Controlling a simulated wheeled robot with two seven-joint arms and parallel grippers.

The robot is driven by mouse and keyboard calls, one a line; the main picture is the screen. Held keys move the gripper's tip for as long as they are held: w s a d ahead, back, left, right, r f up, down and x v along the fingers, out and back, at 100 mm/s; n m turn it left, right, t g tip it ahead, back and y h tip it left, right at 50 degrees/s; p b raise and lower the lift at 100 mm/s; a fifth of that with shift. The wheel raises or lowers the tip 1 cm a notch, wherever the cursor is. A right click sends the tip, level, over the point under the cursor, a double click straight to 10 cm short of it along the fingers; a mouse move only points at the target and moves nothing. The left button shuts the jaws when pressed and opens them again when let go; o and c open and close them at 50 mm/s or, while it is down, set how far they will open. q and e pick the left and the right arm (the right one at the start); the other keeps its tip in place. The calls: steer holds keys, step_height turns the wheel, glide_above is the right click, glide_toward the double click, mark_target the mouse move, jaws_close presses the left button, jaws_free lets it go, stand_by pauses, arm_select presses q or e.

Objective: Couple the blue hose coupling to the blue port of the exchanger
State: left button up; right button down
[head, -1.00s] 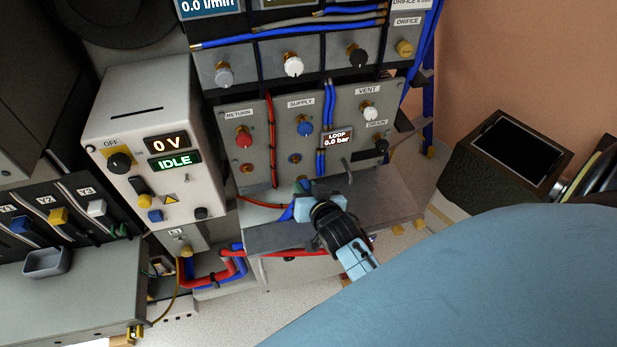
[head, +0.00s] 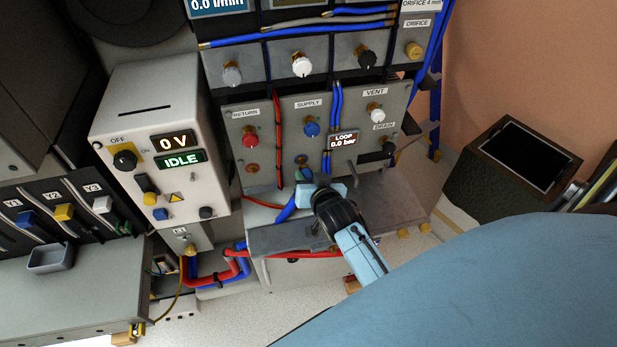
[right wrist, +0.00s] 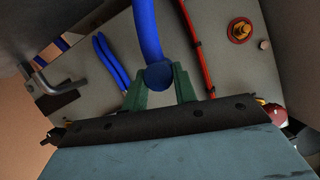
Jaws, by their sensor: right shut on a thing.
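My right gripper (head: 303,183) is at the lower front of the exchanger panel (head: 349,102), just below the blue port (head: 302,161) under the SUPPLY knob. In the right wrist view its green fingers (right wrist: 160,90) are shut on the blue hose coupling (right wrist: 159,76), with the blue hose (right wrist: 147,28) running away from it. The hose also shows below the gripper in the head view (head: 286,211). The gripper hides most of the coupling in the head view. I cannot tell whether coupling and port touch. My left gripper is out of view.
The red port (head: 252,168) is left of the blue port, with a red hose (head: 278,140) between them. A bent metal handle (head: 343,169) sticks out at right. A grey shelf (head: 385,199) lies below the panel. The power unit (head: 160,155) stands at left.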

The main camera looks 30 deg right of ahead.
mark_target(307, 171)
steer(key=shift+w+d, duration=0.3)
steer(key=shift+w, duration=0.55)
stand_by(0.4)
steer(key=shift+w+d, duration=0.15)
steer(key=shift+w, duration=0.4)
steer(key=c, duration=1.5)
jaws_free()
steer(key=shift+r+b, duration=0.1)
steer(key=shift+b, duration=0.2)
steer(key=o, duration=0.5)
steer(key=shift+w+d, duration=0.1)
steer(key=shift+w, duration=0.1)
steer(key=shift+c, duration=0.2)
steer(key=shift+s, duration=0.1)
steer(key=shift+s, duration=0.1)
